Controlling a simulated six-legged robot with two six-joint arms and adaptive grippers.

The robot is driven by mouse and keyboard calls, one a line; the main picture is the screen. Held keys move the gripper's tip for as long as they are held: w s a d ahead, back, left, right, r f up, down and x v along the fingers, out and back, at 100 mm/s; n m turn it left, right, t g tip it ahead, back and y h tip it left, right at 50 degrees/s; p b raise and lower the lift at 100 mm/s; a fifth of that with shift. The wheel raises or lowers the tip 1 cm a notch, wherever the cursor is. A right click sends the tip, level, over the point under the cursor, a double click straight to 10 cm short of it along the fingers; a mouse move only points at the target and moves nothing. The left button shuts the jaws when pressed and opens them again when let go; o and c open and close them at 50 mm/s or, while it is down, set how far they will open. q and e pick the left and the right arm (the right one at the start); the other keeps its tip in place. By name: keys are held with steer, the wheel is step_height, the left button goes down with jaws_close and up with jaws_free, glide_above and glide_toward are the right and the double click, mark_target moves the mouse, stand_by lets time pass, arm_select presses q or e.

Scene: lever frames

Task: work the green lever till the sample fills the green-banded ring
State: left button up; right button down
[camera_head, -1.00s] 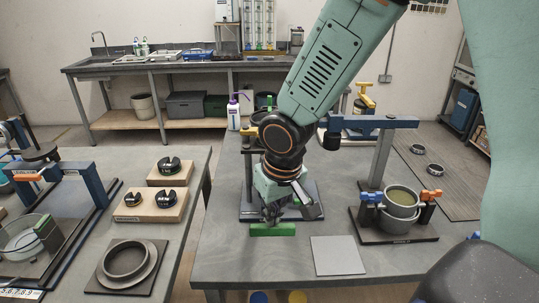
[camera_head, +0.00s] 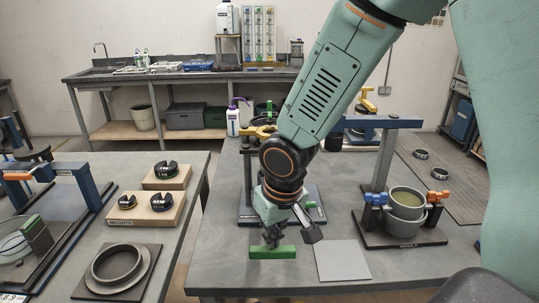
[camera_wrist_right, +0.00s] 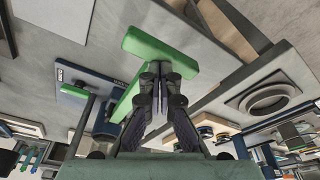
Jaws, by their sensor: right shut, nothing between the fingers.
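The green lever shows as a green crossbar (camera_head: 272,252) low over the near part of the bench. In the right wrist view the crossbar (camera_wrist_right: 158,52) joins a green stem that runs back toward a dark blue base (camera_wrist_right: 72,74). My right gripper (camera_head: 271,238) is shut and empty just behind the crossbar. In the wrist view its fingertips (camera_wrist_right: 160,72) are at the crossbar, by the stem; I cannot tell whether they touch it. My right arm hides much of the lever's frame. I cannot make out the sample or the green-banded ring. My left gripper is not in view.
A grey plate (camera_head: 342,261) lies right of the crossbar. Further right, a blue-armed frame (camera_head: 380,150) stands by a pot of greenish material (camera_head: 407,197) with orange and blue clamps. The left table holds dark weights on wooden blocks (camera_head: 157,207) and a flanged ring (camera_head: 119,264).

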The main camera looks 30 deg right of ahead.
steer(key=shift+r, duration=0.15)
step_height(320, 180, up, 14)
steer(key=w+d+p, duration=0.1)
steer(key=p, duration=1.2)
steer(key=shift+w+r, duration=0.25)
steer(key=shift+w, duration=0.15)
steer(key=shift+f, duration=0.1)
steer(key=shift+f+m+g+p, duration=0.45)
steer(key=shift+f+m+g, duration=0.1)
steer(key=shift+f+m, duration=0.85)
steer(key=shift+f+m+g+p, duration=0.5)
steer(key=shift+f+m, duration=0.65)
steer(key=shift+m, duration=0.45)
